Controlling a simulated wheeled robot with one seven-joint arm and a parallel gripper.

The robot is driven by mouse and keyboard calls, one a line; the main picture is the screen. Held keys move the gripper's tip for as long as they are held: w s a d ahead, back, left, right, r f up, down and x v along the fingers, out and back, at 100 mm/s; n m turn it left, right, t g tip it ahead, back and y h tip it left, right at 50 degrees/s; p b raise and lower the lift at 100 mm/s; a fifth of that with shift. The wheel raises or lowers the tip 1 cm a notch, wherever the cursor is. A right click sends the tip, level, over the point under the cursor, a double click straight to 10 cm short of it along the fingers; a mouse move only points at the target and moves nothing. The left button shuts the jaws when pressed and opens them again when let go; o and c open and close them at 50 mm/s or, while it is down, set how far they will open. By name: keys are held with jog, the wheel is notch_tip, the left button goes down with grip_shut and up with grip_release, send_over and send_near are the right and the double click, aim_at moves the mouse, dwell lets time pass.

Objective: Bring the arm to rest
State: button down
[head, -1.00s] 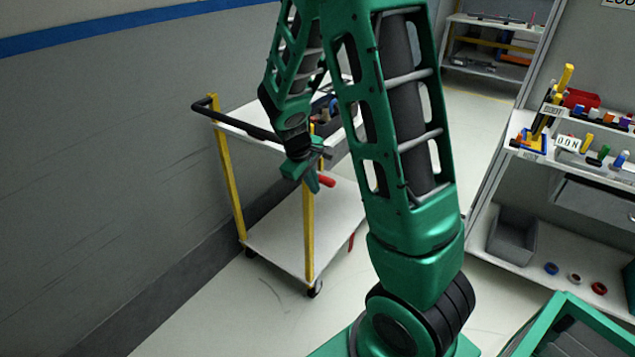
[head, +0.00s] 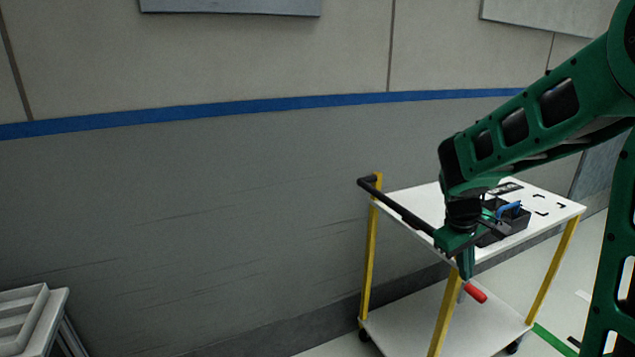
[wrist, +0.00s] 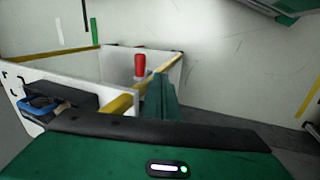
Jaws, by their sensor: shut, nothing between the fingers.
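My green arm reaches in from the right of the head view, bent at the elbow, its lower part hanging down. My gripper (head: 465,272) is shut and empty, pointing down in front of the near edge of a white cart. The closed green fingers also show in the wrist view (wrist: 161,98). A red cylindrical piece (head: 475,293) shows close by the fingertips; it also appears in the wrist view (wrist: 139,66).
The white cart top (head: 400,205) has yellow posts and a black handle (head: 405,213). A black bin (head: 515,222) with a blue-handled item stands on it. A grey wall with a blue stripe (head: 250,105) runs behind. A pale tray (head: 20,318) is at lower left.

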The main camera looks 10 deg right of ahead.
jog(key=s+r+m+y, duration=0.2)
jog(key=s+m, duration=0.2)
jog(key=s, duration=0.9)
jog(key=s+r+m+g+y, duration=0.1)
jog(key=s+m, duration=0.4)
jog(key=s, duration=0.8)
jog(key=shift+s+d+r+y, duration=0.15)
jog(key=shift+s+r+y, duration=0.2)
jog(key=shift+r, duration=0.2)
jog(key=shift+w, duration=0.15)
jog(key=shift+w+f, duration=0.25)
jog(key=shift+w, duration=0.25)
jog(key=c, duration=2.5)
grip_release()
